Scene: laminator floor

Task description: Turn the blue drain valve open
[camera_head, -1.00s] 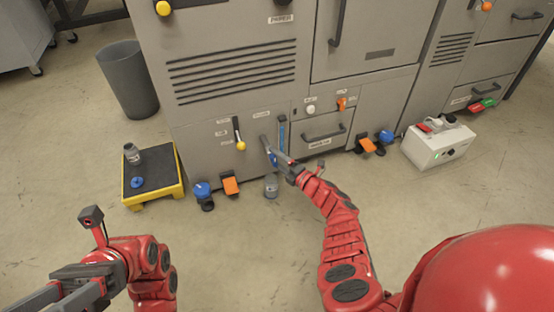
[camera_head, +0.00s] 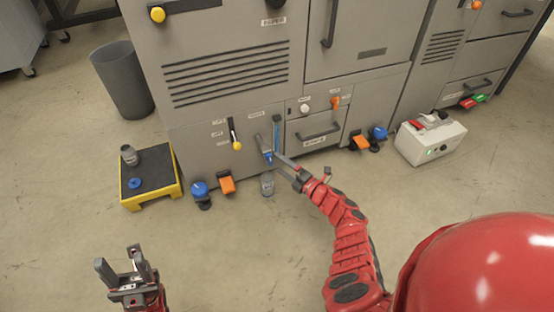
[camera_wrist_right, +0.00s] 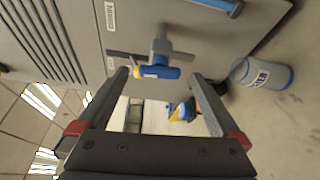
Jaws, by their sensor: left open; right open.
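The blue drain valve handle (camera_head: 267,156) sits on a grey pipe low on the front of the grey machine. In the right wrist view the blue handle (camera_wrist_right: 160,72) lies across the gap at my fingertips; contact cannot be told. My right gripper (camera_head: 276,164) is open at the valve, and its two fingers (camera_wrist_right: 160,76) flank the handle in the wrist view. My left gripper (camera_head: 122,264) is open and empty, at the lower left.
A yellow-knobbed lever (camera_head: 235,136) is left of the valve, and a blue vertical bar (camera_head: 277,133) is close on its right. Blue and orange pedals (camera_head: 227,185) stand on the floor. A black-topped yellow step (camera_head: 172,196) holds a bottle.

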